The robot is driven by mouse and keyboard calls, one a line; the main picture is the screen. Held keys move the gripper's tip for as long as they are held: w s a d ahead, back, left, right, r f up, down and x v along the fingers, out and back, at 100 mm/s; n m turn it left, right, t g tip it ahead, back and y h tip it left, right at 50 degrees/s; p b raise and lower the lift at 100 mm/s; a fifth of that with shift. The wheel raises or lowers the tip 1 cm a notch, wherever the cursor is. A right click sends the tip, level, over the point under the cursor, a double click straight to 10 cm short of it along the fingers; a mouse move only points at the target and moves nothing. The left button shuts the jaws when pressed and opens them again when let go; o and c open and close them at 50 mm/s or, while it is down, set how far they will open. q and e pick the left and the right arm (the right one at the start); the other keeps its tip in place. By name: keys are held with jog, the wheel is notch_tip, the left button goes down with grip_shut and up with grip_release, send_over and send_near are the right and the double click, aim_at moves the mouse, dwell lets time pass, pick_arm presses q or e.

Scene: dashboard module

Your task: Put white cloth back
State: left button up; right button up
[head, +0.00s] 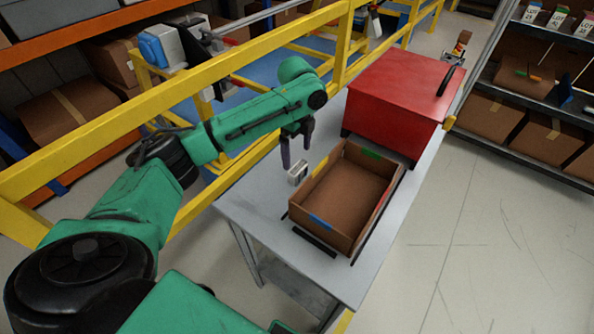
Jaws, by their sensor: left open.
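A small whitish object (298,173) sits on the grey table (250,192), just left of the open cardboard box. It looks stiff and block-like, with a darker face, and I cannot tell whether it is the white cloth. No other white cloth is clearly visible. My left gripper (295,153) points down above the small object, with its dark fingers apart and nothing between them. I cannot tell the exact height gap. My right gripper is not in view.
The cardboard box (318,232) on the table looks empty. A red case (395,95) stands behind it. Yellow rails (120,120) run along the table's left side. Shelves with cartons (490,112) stand at the right. The floor (500,240) right of the table is clear.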

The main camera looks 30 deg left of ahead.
aim_at(297, 168)
pick_arm(q)
jog(key=f, duration=0.3)
jog(key=f+p, duration=0.1)
jog(key=f, duration=0.1)
jog(key=shift+w+a+f, duration=0.1)
jog(key=shift+w+f, duration=0.25)
jog(key=shift+f, duration=0.25)
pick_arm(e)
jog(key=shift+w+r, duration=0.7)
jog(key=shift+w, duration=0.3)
pick_arm(q)
jog(key=c, duration=1.3)
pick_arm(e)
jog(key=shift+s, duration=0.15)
